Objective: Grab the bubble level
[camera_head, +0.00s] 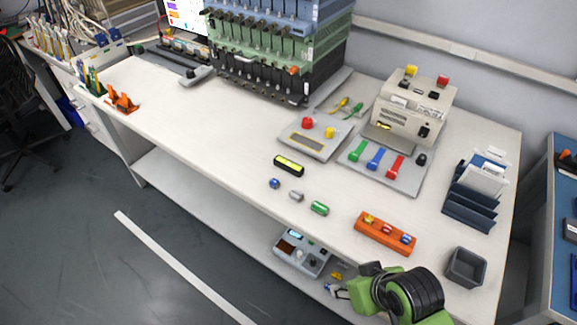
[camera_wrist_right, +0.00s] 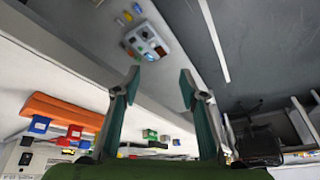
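The bubble level (camera_head: 289,166), a short black bar with a yellow face, lies on the white workbench in the head view. A yellow and dark piece (camera_wrist_right: 156,145) low in the right wrist view may be the same level, partly hidden. My right gripper (camera_head: 337,291) is at the bench's front edge, well below and to the right of the level. In the right wrist view its two fingers (camera_wrist_right: 160,84) are spread wide with nothing between them. My left gripper is not in view.
Blue (camera_head: 274,183), silver (camera_head: 296,196) and green (camera_head: 319,208) small cylinders lie in front of the level. An orange holder (camera_head: 372,240) and dark bin (camera_head: 466,267) stand to the right. Behind is a grey panel with buttons (camera_head: 314,141). Bare bench lies left of the level.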

